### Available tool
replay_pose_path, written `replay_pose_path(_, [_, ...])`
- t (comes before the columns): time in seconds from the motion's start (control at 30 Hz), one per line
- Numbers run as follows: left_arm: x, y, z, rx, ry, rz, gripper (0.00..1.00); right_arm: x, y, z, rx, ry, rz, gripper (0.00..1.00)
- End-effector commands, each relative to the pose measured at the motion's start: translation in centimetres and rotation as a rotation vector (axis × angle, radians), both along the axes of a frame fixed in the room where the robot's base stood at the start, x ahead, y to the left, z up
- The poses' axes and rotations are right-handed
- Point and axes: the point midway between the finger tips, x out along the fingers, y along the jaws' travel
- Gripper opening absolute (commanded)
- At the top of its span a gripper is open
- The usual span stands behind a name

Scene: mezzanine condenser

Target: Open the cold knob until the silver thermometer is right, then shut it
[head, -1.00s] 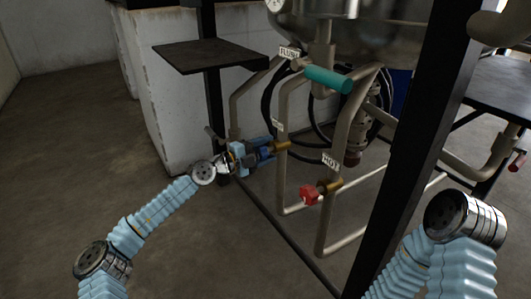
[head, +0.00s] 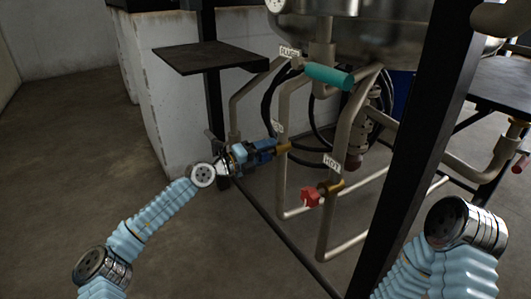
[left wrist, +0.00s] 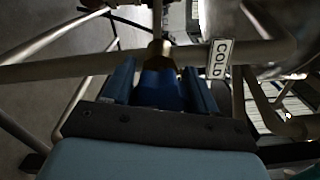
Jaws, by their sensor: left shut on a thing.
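The blue cold knob (left wrist: 160,90) sits on a brass valve stem in the left wrist view, beside a tag reading COLD (left wrist: 220,58). My left gripper (head: 264,150) is shut on the cold knob, with one blue finger on each side of it in the left wrist view (left wrist: 160,88). In the head view the gripper hides most of the knob. A round gauge (head: 275,4) is cut off at the top edge on the steel vessel; its reading cannot be made out. I cannot tell whether it is the silver thermometer. My right gripper is out of view.
A red knob (head: 311,197) on the HOT-tagged pipe (head: 333,162) is right of the cold valve. A teal handle (head: 329,77) is above, near a FLUSH tag (head: 290,52). A black post (head: 412,150) stands at right. A dark shelf (head: 210,57) juts out at upper left.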

Motion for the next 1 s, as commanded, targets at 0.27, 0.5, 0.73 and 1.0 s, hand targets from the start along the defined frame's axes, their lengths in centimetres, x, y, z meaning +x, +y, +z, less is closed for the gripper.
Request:
replay_pose_path(0.27, [0.2, 0.3, 0.0, 0.0, -0.001, 0.007, 0.27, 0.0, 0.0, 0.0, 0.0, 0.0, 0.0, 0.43])
replay_pose_path(0.5, [0.1, 0.2, 0.0, -0.001, -0.002, 0.006, 0.79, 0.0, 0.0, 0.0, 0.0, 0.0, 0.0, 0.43])
replay_pose_path(0.73, [0.1, 0.1, 0.0, 0.0, -0.001, 0.003, 0.79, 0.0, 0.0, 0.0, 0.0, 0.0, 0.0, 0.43])
replay_pose_path(1.0, [-1.7, 2.7, 0.1, 0.001, 0.0, 0.005, 0.79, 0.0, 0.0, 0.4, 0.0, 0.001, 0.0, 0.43])
